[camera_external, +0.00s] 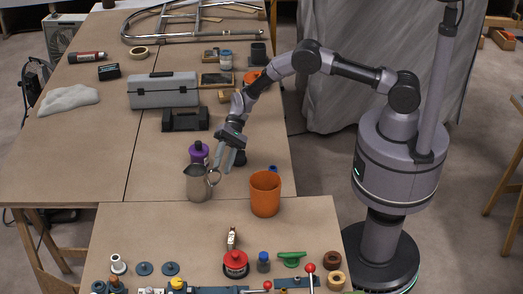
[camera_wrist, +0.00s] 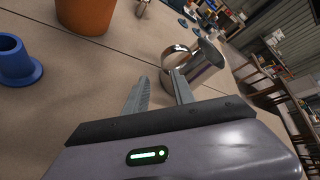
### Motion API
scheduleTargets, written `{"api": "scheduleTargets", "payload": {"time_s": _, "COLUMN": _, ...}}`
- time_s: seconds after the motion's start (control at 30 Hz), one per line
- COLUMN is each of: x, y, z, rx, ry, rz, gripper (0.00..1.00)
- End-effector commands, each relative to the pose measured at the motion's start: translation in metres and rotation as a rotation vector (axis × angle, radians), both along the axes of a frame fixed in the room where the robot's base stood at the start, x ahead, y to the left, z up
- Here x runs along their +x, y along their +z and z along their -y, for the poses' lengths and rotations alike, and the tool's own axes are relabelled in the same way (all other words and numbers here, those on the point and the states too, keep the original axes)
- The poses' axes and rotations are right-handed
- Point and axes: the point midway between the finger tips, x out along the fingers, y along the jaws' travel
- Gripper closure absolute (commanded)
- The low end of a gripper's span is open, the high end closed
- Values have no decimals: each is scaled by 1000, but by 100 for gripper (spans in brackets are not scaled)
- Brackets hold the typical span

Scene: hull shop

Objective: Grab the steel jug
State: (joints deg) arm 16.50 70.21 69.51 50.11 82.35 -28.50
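The steel jug (camera_external: 197,186) stands on the brown table near its front edge, with its ring handle on the right side toward my gripper (camera_external: 224,160). In the wrist view the shiny jug (camera_wrist: 207,66) is at the upper right, tilted in the picture, and its handle (camera_wrist: 170,57) points left. My gripper (camera_wrist: 158,84) is open, with a clear gap between the two grey fingers. The right fingertip overlaps the lower part of the handle in the picture; I cannot tell whether they touch. Nothing is held.
An orange cup (camera_external: 265,194) stands right of the jug and shows in the wrist view (camera_wrist: 86,12). A purple bottle (camera_external: 199,153) is close behind the jug. A front table (camera_external: 180,225) holds valves and fittings.

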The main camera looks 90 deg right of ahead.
Motion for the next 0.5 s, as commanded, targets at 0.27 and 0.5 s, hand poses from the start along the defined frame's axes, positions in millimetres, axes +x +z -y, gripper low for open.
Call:
{"api": "scheduleTargets", "payload": {"time_s": 0.27, "x": 10, "y": -11, "z": -46, "rx": -1, "ry": 3, "rz": 1, "gripper": 69}}
{"api": "scheduleTargets", "payload": {"time_s": 0.5, "x": 11, "y": -9, "z": -46, "rx": -1, "ry": 1, "rz": 0, "gripper": 83}}
